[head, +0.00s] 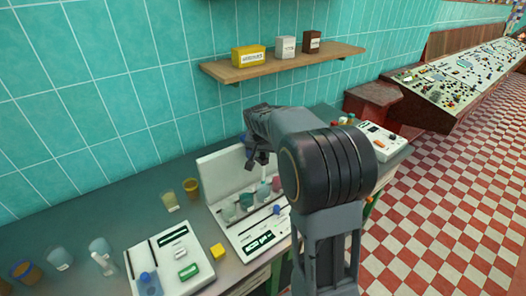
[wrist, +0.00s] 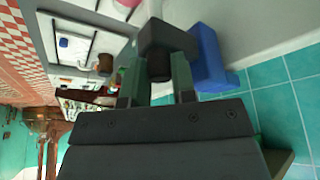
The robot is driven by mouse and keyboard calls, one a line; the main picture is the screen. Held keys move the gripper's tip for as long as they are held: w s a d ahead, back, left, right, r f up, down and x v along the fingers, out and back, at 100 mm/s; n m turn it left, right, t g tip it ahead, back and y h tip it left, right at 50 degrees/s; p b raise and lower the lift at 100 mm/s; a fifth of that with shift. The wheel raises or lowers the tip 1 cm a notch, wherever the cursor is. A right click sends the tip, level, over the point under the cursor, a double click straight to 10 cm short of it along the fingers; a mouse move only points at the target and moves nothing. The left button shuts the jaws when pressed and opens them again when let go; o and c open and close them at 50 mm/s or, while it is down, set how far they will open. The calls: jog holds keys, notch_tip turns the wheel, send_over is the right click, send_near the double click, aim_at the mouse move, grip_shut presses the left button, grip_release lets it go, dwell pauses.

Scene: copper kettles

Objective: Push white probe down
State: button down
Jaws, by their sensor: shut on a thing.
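A white device (head: 232,179) with an upright back panel stands on the counter against the wall. Several small coloured beakers (head: 247,200) stand in a row on its base. My gripper (head: 259,158) is in front of the top of the panel, above the beakers. In the wrist view its fingers (wrist: 157,82) are shut on a dark grey block (wrist: 165,38), with a blue block (wrist: 208,62) beside it. A thin white piece, seemingly the white probe (head: 264,172), hangs below my gripper. My arm hides part of the device's right side.
Several cups are on the counter at left. A wooden shelf (head: 284,66) with three boxes is above. Another white device (head: 382,144) is at right.

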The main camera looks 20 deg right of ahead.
aim_at(263, 165)
jog(key=shift+f, duration=0.1)
notch_tip(263, 165, down, 8)
jog(key=b, duration=0.6)
jog(key=shift+r+b, duration=0.25)
jog(key=shift+b, duration=0.15)
jog(key=shift+r, duration=0.1)
jog(key=c, duration=0.9)
grip_release()
jog(key=shift+c, duration=0.2)
jog(key=shift+r, duration=0.15)
jog(key=v, duration=1.3)
jog(key=shift+s+a+r+b, duration=0.15)
jog(key=shift+s+b, duration=0.05)
jog(key=shift+b, duration=0.1)
